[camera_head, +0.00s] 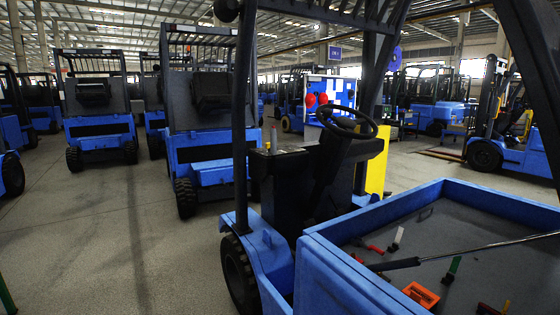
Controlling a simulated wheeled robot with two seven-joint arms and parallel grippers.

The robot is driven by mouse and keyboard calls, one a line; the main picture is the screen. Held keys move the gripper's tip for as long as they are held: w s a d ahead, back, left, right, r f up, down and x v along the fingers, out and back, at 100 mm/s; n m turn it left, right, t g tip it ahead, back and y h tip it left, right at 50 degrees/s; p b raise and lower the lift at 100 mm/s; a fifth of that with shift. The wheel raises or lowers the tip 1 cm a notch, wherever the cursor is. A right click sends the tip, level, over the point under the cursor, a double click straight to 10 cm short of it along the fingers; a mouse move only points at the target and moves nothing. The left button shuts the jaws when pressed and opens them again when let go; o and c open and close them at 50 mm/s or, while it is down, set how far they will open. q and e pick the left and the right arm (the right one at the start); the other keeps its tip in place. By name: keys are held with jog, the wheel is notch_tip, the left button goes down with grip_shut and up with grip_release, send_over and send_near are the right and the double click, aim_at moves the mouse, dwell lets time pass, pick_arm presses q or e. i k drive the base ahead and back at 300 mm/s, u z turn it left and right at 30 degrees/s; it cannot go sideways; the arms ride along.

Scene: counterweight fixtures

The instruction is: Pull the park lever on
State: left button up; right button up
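A blue forklift stands close in front of me, with a black steering wheel (346,121) on a dark column. A small upright lever with a reddish tip (273,136) stands on top of the dark console (285,178), left of the wheel. It may be the park lever, but no label is readable. Red (375,249) and green (454,265) handled parts sit in the open blue-walled bay at lower right. Neither of my grippers is in view.
The blue bay wall (345,270) and a black strut (395,264) across the bay lie at lower right. A dark cab post (241,120) rises left of the console. More forklifts (200,110) stand behind. The grey floor (90,235) at left is clear.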

aim_at(273, 131)
jog(key=u, duration=0.8)
jog(key=i, duration=0.95)
jog(key=u, duration=0.85)
jog(key=i, duration=1.1)
jog(key=z, duration=0.8)
jog(key=i, duration=1.1)
jog(key=z, duration=1)
